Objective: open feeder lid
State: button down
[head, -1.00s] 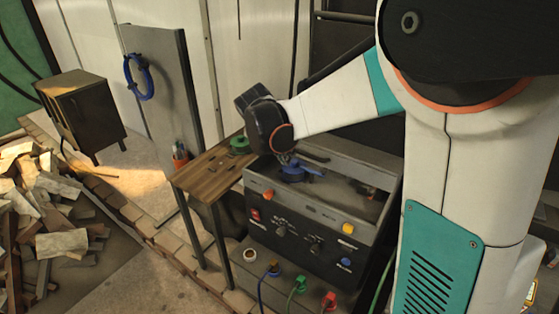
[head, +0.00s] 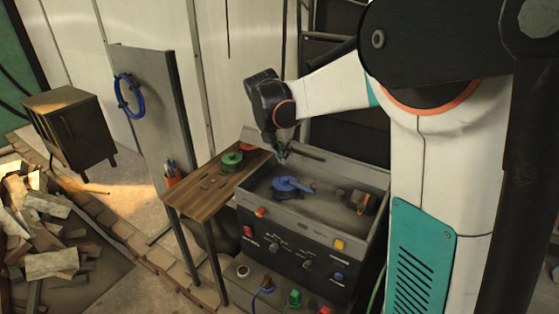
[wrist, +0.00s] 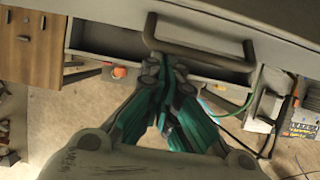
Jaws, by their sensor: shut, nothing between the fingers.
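The feeder (head: 310,240) is a dark box with a control front. Its top is open in the head view, with a blue spool (head: 292,185) and a small drive unit (head: 357,200) visible inside. A grey panel, seemingly the raised lid (head: 345,172), stands along its back edge. A dark bar handle (head: 306,151) is near its top; in the wrist view the handle (wrist: 205,53) is on the grey panel (wrist: 275,40). My gripper (head: 283,154) is shut and empty, its teal fingers (wrist: 167,72) close to the handle's left part. I cannot tell whether they touch it.
A wooden side table (head: 208,191) with a green spool (head: 231,159) and an orange pen cup (head: 173,176) stands left of the feeder. A grey board (head: 160,120) holds a blue cable coil (head: 129,95). Bricks and rubble (head: 45,225) lie at far left.

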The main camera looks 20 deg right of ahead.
jog(key=w+d+r+g+y+p, duration=0.1)
jog(key=w+d+r+p, duration=0.5)
jog(key=d, duration=0.5)
jog(key=w+d+r+g+y+p, duration=0.1)
jog(key=w+d+r+y+p, duration=0.1)
jog(key=w+d+r+p, duration=0.5)
jog(key=shift+w+d+r, duration=0.85)
jog(key=shift+w+d, duration=0.2)
jog(key=shift+d, duration=1.3)
